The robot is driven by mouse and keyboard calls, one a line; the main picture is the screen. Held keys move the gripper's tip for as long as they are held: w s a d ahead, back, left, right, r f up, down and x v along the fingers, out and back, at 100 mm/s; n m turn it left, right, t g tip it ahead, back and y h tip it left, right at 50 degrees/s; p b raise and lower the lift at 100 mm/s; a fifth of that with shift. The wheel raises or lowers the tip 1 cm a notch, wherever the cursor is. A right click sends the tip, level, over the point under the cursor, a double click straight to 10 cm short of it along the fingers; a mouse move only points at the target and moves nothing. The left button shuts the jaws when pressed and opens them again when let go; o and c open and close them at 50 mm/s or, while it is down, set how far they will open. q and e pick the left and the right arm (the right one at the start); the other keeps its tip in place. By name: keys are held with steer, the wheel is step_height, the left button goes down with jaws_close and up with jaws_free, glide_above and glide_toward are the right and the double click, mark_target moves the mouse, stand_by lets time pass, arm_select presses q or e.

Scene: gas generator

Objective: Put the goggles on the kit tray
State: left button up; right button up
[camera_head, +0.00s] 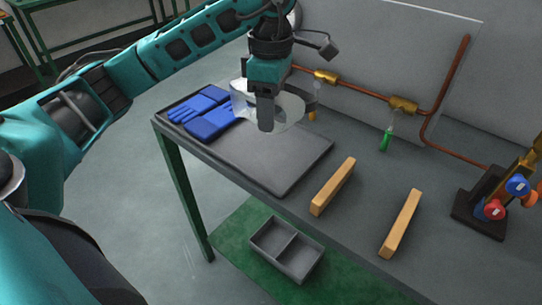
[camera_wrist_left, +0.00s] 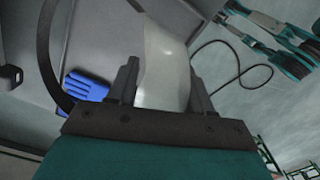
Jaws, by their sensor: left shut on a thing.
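The clear goggles (camera_head: 290,108) are held by my left gripper (camera_head: 266,125), above the far part of the kit tray. In the left wrist view the clear lens (camera_wrist_left: 163,75) sits between the two fingers of the left gripper (camera_wrist_left: 165,90). The dark grey kit tray (camera_head: 265,160) lies flat on the table at its left end. Blue gloves (camera_head: 212,122) lie on the tray's left part, and they also show in the left wrist view (camera_wrist_left: 88,86). A gap between the goggles and the tray seems to show, but its height is hard to judge. My right gripper is not in view.
Two wooden blocks (camera_head: 333,187) (camera_head: 401,224) lie on the table right of the tray. A copper pipe (camera_head: 360,92) with brass fittings runs along the back panel. A valve stand (camera_head: 490,205) stands at the right. A divided grey bin (camera_head: 287,250) sits below on a green surface. The tray's front right part is bare.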

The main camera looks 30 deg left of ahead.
arm_select(q)
step_height(320, 180, down, 6)
steer(key=shift+r, duration=0.25)
steer(key=shift+f, duration=0.45)
steer(key=shift+f+b, duration=0.3)
steer(key=shift+f, duration=1.7)
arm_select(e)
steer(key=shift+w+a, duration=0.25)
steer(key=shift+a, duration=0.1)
arm_select(q)
steer(key=shift+f, duration=0.2)
steer(key=o, duration=1.1)
steer(key=shift+r, duration=0.1)
steer(key=shift+c, duration=0.2)
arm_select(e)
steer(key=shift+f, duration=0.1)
